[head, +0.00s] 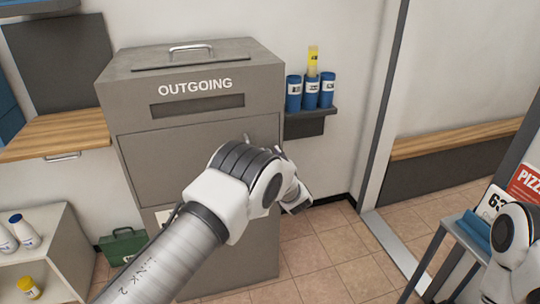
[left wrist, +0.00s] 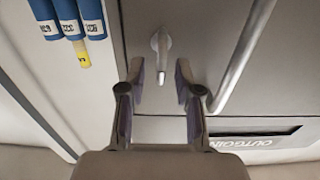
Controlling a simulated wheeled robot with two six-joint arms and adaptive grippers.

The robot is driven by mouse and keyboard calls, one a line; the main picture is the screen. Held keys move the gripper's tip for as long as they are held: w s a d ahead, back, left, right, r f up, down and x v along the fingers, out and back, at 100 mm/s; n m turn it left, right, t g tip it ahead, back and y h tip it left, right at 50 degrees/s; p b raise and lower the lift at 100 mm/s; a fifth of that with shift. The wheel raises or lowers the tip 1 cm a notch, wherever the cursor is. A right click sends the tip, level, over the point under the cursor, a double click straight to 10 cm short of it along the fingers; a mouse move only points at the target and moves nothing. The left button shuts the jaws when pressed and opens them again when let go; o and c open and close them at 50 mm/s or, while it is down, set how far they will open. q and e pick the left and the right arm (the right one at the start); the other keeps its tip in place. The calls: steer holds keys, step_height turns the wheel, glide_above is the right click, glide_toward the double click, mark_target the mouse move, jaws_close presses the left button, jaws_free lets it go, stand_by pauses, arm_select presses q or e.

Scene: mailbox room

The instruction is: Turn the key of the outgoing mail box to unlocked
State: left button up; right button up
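The grey outgoing mail box (head: 205,115) stands in the middle of the head view, with its label and slot facing me. In the left wrist view, which is upside down, the box front (left wrist: 215,25) carries a small metal key (left wrist: 161,60) on a round base. The key's long part points toward the label side. My left gripper (left wrist: 160,73) is open, with one finger on each side of the key's free end and gaps to both. In the head view my left arm hides the key. My right gripper is out of view.
A shelf (head: 310,112) with blue and yellow tubes is on the wall right of the box. A bar handle (left wrist: 246,55) runs close beside the key. A wooden ledge (head: 55,135) is to the left. A green case (head: 122,243) sits on the floor.

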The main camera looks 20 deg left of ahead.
arm_select(q)
steer(key=shift+w+a, duration=0.4)
steer(key=shift+w, duration=0.2)
jaws_close()
steer(key=shift+m, duration=0.3)
steer(key=m, duration=0.4)
steer(key=shift+w+d, duration=0.2)
steer(key=shift+d, duration=0.15)
steer(key=m, duration=0.4)
steer(key=shift+w+d+f+m+b, duration=0.15)
steer(key=shift+d+f+m+b, duration=0.15)
steer(key=shift+m, duration=0.1)
steer(key=shift+w+d+f+m+b, duration=0.1)
steer(key=shift+f+m+b, duration=0.1)
steer(key=shift+m, duration=1.2)
steer(key=shift+d+f+m+b, duration=0.1)
steer(key=shift+f+m, duration=0.15)
steer(key=shift+m, duration=1.15)
steer(key=shift+w+f+m+b, duration=0.1)
steer(key=shift+f+m, duration=0.1)
steer(key=shift+m, duration=1.2)
